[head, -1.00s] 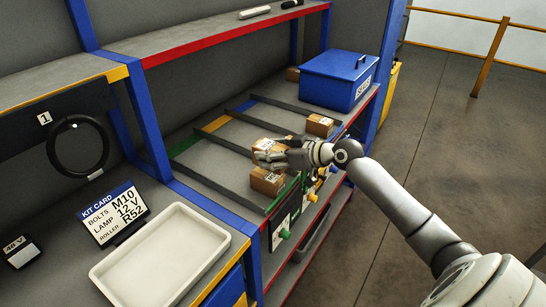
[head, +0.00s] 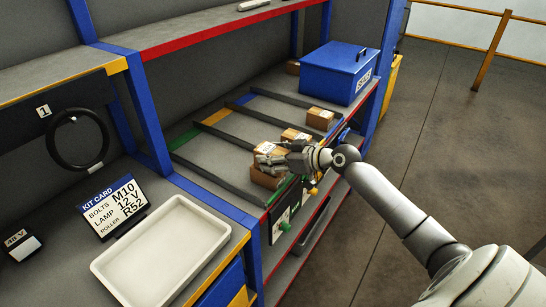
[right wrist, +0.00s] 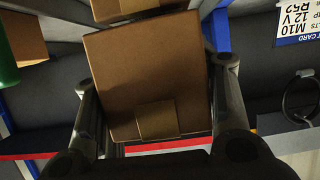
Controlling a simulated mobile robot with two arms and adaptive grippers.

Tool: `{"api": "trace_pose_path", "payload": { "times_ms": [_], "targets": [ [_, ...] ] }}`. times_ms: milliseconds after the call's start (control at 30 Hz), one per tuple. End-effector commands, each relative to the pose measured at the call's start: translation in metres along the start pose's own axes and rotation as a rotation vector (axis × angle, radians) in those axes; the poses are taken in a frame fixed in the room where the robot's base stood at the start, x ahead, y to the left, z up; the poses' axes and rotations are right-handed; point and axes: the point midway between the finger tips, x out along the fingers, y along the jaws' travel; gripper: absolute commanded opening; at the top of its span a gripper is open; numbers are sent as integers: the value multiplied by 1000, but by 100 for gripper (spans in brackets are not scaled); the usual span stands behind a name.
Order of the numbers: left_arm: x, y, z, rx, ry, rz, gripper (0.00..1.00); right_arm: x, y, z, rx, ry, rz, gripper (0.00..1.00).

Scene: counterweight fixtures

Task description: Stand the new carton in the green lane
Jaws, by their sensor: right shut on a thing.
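A brown carton with a white label (head: 270,151) is between the fingers of my right gripper (head: 267,159), which is shut on it over the green-marked lane (head: 184,139). The carton fills the middle of the right wrist view (right wrist: 148,75), with a finger on each side. Another brown carton (head: 266,180) stands at the front of the green lane, just below the held one; I cannot tell whether they touch. My left gripper is not in view.
A carton (head: 297,134) stands in the yellow-marked lane and one (head: 320,119) in the blue-marked lane. Dark dividers (head: 218,182) separate the lanes. A blue box (head: 338,74) stands behind at the right, a white tray (head: 118,268) at the front left. A red shelf (head: 220,31) is above.

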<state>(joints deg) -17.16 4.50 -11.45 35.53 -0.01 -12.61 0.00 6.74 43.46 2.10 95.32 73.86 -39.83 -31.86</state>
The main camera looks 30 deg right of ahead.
Motion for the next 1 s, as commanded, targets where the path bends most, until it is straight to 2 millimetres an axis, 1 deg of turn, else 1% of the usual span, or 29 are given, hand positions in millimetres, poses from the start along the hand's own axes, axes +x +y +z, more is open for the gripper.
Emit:
{"api": "trace_pose_path", "payload": {
  "times_ms": [33,67,200,233,567,667,767,800,833,1000],
  "targets": [
    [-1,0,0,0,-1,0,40,-1,0,-3,-1,6,1,10],
    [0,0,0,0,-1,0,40,0,0,-1,0,1,0,53],
    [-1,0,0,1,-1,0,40,0,0,-1,0,1,0,71],
    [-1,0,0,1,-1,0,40,0,0,-1,0,1,0,73],
    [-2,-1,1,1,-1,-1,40,-1,0,-2,0,1,0,73],
    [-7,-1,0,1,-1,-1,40,-3,0,-6,0,1,0,73],
    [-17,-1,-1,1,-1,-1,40,-6,0,-15,0,1,0,73],
    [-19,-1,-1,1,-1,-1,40,-8,0,-17,0,0,0,73],
    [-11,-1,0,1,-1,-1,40,-12,1,-9,-1,-2,2,73],
    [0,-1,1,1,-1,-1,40,-42,0,-8,-3,-3,1,73]
  ]
}}
